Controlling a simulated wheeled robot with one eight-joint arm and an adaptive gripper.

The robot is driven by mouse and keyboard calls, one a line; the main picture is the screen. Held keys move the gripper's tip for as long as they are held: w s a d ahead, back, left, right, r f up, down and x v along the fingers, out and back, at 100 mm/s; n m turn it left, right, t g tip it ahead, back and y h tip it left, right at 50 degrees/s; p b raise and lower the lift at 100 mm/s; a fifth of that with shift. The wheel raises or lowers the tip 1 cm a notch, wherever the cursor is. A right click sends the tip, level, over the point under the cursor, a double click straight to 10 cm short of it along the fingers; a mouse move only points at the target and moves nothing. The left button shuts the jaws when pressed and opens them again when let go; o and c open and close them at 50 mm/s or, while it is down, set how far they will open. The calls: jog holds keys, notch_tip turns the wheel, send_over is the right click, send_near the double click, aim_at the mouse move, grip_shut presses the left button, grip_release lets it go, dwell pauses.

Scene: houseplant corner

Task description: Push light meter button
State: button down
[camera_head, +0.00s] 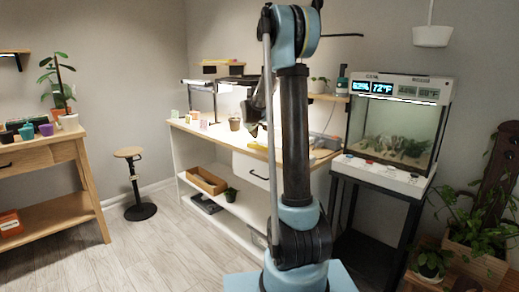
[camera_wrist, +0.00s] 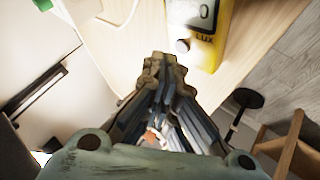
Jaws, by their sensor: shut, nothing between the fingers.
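The yellow light meter (camera_wrist: 213,40) lies on the wooden bench top at the top of the wrist view. It has a dark display, the word LUX and a round grey button (camera_wrist: 183,45) near its lower left edge. My gripper (camera_wrist: 164,66) is shut and empty. In the picture its fingertips are just below and left of the button; I cannot tell whether they touch it. In the head view my arm stands in front of the bench and hides much of its top, and I cannot make out the fingertips there.
The wooden workbench (camera_head: 183,127) holds a small brown pot (camera_head: 235,124) and small colored cards. A lit terrarium (camera_head: 393,132) stands on a black stand at right. A stool (camera_head: 129,153) and a plant table (camera_head: 50,152) are at left. The floor between is clear.

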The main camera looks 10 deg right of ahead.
jog(key=shift+r, duration=0.1)
jog(key=shift+r, duration=2.9)
jog(key=m+g, duration=0.2)
send_near(254, 142)
jog(key=s+d+r, duration=0.3)
jog(key=s, duration=0.6)
jog(key=s+f+m+g, duration=0.1)
jog(key=s+f, duration=0.1)
jog(key=s, duration=0.6)
jog(key=s+f+m+g, duration=0.1)
jog(key=s+f, duration=0.1)
jog(key=s, duration=0.6)
jog(key=s+f+m+g+y, duration=0.1)
jog(key=s+f, duration=0.5)
jog(key=s, duration=0.6)
jog(key=s+f+m+g+y, duration=0.1)
jog(key=s+f, duration=0.6)
jog(key=s, duration=0.6)
jog(key=shift+s+a+f+g, duration=0.15)
jog(key=shift+s+a+g, duration=0.1)
jog(key=shift+a+g, duration=0.15)
